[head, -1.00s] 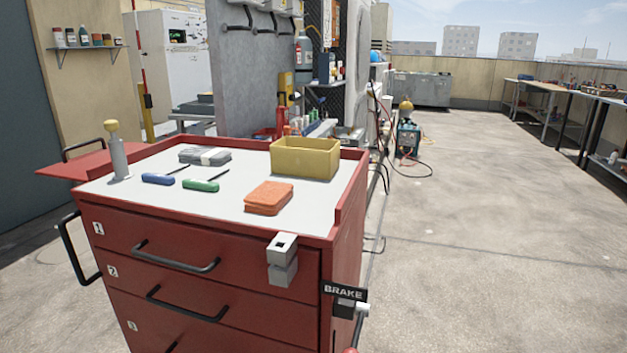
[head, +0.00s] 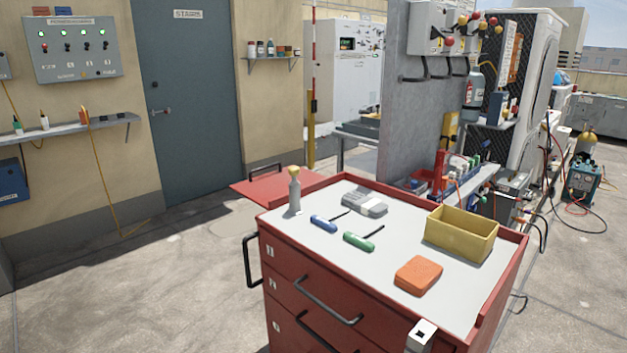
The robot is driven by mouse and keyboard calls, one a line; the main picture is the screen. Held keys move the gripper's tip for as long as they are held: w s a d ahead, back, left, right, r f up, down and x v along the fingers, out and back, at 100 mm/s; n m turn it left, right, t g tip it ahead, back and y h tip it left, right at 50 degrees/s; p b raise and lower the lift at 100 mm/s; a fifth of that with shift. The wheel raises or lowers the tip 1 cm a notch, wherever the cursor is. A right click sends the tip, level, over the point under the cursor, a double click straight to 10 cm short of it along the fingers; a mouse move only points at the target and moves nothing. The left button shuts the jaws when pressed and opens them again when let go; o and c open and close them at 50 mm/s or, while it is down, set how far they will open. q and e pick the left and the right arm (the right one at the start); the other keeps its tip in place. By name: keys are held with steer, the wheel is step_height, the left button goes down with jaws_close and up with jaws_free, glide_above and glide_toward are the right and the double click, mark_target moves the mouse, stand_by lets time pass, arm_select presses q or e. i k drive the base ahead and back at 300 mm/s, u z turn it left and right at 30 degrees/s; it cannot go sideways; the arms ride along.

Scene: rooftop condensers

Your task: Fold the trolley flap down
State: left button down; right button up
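The red trolley (head: 290,270) stands in the lower right of the head view, with a light grey top and drawers in front. Its red flap (head: 262,187) sticks out level from the far left side, raised beside the top. A black handle (head: 266,168) stands at the flap's far edge. Another black handle (head: 249,260) is on the trolley's left side, below the flap. What holds the flap up from below is hidden.
The floor left of the trolley (head: 150,270) is clear. A grey partition (head: 420,120) stands behind.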

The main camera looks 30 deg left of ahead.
mark_target(260, 189)
steer(key=z, duration=3.35)
steer(key=k, duration=2.75)
steer(key=u, duration=0.8)
